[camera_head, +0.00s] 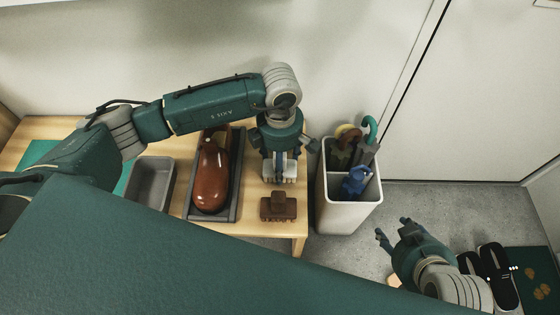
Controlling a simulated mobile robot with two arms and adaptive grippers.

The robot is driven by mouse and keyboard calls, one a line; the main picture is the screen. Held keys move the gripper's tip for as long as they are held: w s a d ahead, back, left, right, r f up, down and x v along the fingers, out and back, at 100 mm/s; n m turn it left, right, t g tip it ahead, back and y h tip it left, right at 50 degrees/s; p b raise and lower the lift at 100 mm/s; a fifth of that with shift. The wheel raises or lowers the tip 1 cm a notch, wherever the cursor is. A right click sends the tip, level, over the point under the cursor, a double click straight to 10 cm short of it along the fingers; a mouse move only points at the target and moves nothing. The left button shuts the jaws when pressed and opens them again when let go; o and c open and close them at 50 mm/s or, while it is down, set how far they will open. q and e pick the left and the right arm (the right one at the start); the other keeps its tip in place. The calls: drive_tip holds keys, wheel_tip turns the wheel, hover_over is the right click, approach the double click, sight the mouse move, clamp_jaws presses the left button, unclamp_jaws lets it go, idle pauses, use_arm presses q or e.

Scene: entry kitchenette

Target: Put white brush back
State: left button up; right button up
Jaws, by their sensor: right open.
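The white brush (267,171) is at the right end of the wooden bench, directly beneath my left gripper (280,171), which points down at it. The gripper's fingers overlap the brush's middle. I cannot tell whether they are closed on it or whether the brush rests on the bench. A brown brush (279,208) sits just in front of it, near the bench's front edge. My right gripper (391,230) is open and empty, over the grey floor to the right of the bench.
A dark tray (232,205) holds a glossy brown shoe (211,178). An empty grey bin (151,186) stands left of it. A white umbrella stand (347,213) with several items stands close to the bench's right end. Dark slippers (497,276) and a green mat (535,275) lie lower right.

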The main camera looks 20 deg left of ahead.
drive_tip(key=shift+w+a+r, duration=0.15)
drive_tip(key=shift+w+r, duration=0.05)
drive_tip(key=shift+w, duration=0.15)
use_arm(q)
drive_tip(key=shift+f, duration=0.15)
drive_tip(key=o, duration=1.3)
use_arm(e)
drive_tip(key=shift+w+a+r+t, duration=0.2)
drive_tip(key=shift+w+r+t, duration=0.2)
drive_tip(key=shift+w, duration=0.2)
drive_tip(key=shift+s, duration=0.1)
